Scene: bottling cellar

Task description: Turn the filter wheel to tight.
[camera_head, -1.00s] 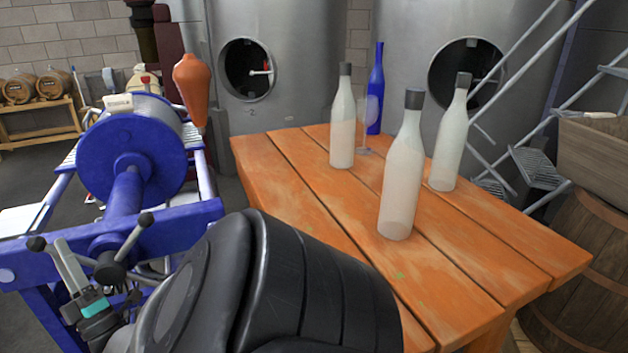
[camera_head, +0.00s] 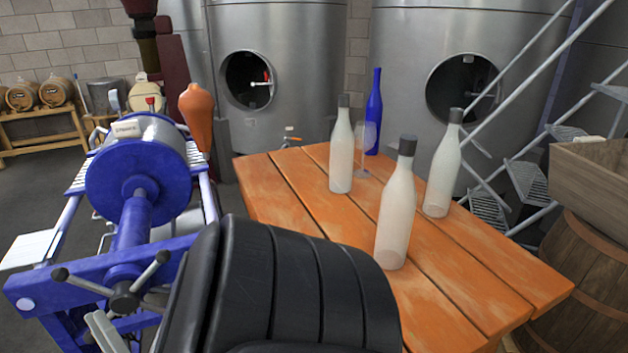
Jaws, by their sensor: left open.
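The filter wheel (camera_head: 122,299) is a dark hub with grey spokes ending in black ball knobs, on the front of the blue filter press (camera_head: 140,180). Two knobs show, one at upper left and one at upper right; the lower part of the wheel is partly hidden. My left gripper (camera_head: 106,332) is open, just below the hub at the picture's bottom edge. Only light grey finger parts show, and I cannot tell whether they touch a spoke. My black left arm covers the lower middle. My right gripper is out of view.
An orange wooden table (camera_head: 290,205) stands to the right with pale bottles (camera_head: 395,215), a blue bottle (camera_head: 374,110) and a glass (camera_head: 364,150). Steel tanks (camera_head: 290,40) stand behind. A barrel (camera_head: 585,285) is at right. Open floor (camera_head: 40,190) lies left of the press.

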